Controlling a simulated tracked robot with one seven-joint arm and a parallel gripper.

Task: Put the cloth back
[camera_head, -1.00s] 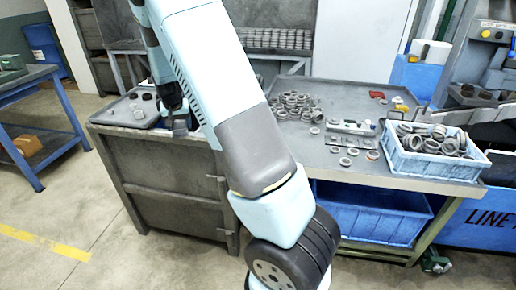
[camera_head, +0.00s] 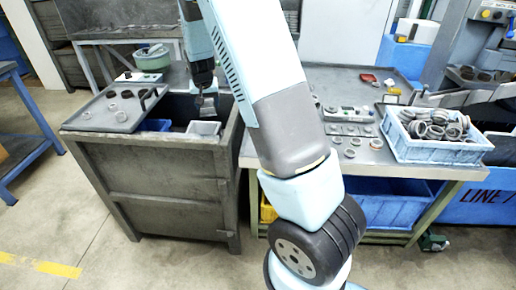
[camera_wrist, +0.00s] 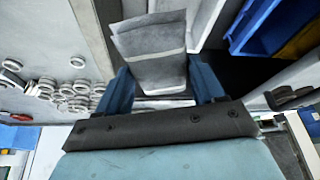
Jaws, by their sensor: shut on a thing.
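The cloth is a folded pale grey piece (camera_wrist: 152,60) held between the two blue fingers of my gripper (camera_wrist: 163,88) in the wrist view. In the head view my gripper (camera_head: 206,92) points down over the open top of the dark grey cabinet (camera_head: 160,182), with the cloth (camera_head: 207,106) hanging from it. The cloth is above a small light grey bin (camera_head: 204,128) inside the cabinet; I cannot tell whether they touch. A blue bin (camera_head: 155,125) lies beside it, partly hidden by a tray.
A grey tray with several dark rings (camera_head: 110,108) covers the cabinet's left side. On the right, a bench carries a blue crate of metal rings (camera_head: 440,148), a gauge block (camera_head: 350,114) and loose rings. A blue bin (camera_head: 385,210) is under the bench.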

